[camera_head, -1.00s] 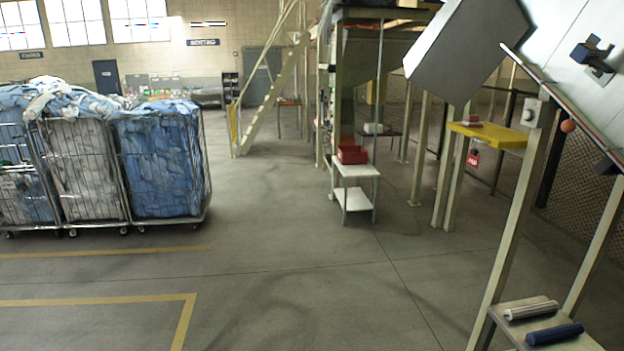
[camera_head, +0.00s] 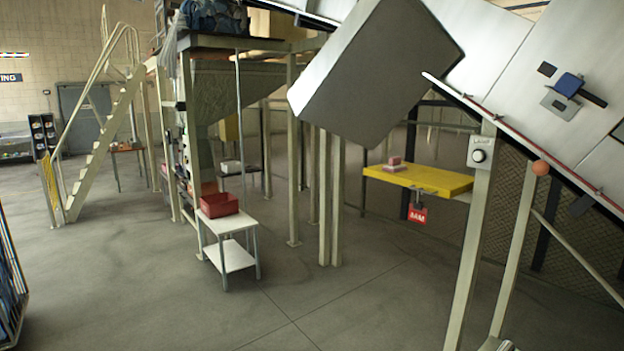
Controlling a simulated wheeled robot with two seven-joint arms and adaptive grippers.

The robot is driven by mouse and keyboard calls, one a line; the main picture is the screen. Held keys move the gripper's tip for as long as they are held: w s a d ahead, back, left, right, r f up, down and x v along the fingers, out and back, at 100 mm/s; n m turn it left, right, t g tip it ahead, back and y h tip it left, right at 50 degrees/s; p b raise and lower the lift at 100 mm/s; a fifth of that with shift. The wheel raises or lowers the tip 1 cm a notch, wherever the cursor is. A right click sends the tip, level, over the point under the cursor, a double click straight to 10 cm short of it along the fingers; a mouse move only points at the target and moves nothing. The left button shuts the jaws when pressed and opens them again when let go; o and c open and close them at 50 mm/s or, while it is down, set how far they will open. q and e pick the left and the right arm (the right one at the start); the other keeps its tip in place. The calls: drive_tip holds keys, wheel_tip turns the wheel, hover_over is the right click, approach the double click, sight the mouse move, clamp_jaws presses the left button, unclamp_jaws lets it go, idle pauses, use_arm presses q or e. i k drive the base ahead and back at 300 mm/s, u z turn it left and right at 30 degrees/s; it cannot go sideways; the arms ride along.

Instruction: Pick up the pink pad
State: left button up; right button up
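A small pink object (camera_head: 391,164), likely the pink pad, lies toward the left end of the yellow shelf (camera_head: 430,182). It looks like two small pieces close together or stacked; it is too small to tell which. A red tag hangs below the shelf's front edge. Neither of my grippers is in view.
A grey box-shaped part (camera_head: 375,75) and a sloping white panel (camera_head: 500,50) hang above the shelf. Posts stand around it. A white table (camera_head: 233,257) with a red bin (camera_head: 219,205) stands left of it. Open floor (camera_head: 370,290) lies in front.

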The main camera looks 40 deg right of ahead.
sight(395, 165)
drive_tip(key=z, duration=0.3)
drive_tip(key=i, duration=1.55)
drive_tip(key=z, duration=1.65)
drive_tip(key=i, duration=1)
drive_tip(key=z, duration=0.9)
drive_tip(key=i, duration=0.2)
drive_tip(key=z, duration=0.25)
